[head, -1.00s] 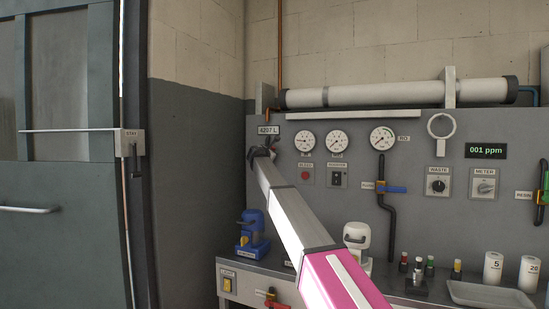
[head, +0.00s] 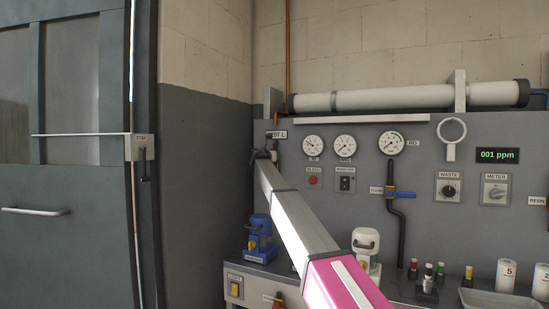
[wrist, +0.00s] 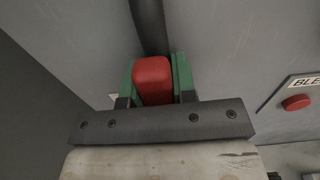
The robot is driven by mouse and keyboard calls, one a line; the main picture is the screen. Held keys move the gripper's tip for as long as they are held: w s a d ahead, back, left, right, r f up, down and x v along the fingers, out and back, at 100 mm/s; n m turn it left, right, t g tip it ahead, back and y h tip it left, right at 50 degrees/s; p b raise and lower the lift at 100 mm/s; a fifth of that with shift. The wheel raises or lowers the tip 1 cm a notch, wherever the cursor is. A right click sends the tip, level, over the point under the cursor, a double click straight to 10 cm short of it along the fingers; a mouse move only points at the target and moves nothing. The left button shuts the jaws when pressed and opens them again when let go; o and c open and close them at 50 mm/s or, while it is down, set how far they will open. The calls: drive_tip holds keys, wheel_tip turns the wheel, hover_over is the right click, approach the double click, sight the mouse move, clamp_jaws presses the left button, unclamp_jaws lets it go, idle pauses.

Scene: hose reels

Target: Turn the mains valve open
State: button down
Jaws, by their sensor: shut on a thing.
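In the wrist view, a red block-shaped handle (wrist: 153,80) sits between the green-faced fingers of my gripper (wrist: 155,84), in front of a dark vertical pipe (wrist: 149,25). I take this handle to be the mains valve's. My gripper is shut on it, with a finger on each side. In the head view, my gripper (head: 264,156) is small and dark at the far left end of the grey panel, just below the litre counter (head: 277,135). The valve handle is hidden there behind my gripper and arm, and its angle cannot be told.
The grey panel carries round gauges (head: 345,146), a red bleed button (head: 313,180), a blue-handled valve (head: 400,194) and dials. Below, the bench holds a blue device (head: 259,240), a white device (head: 366,247) and small bottles. A grey wall and door (head: 68,220) stand left.

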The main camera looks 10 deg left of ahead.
idle(0.3)
drive_tip(key=c, duration=0.9)
unclamp_jaws()
drive_tip(key=v, duration=1.1)
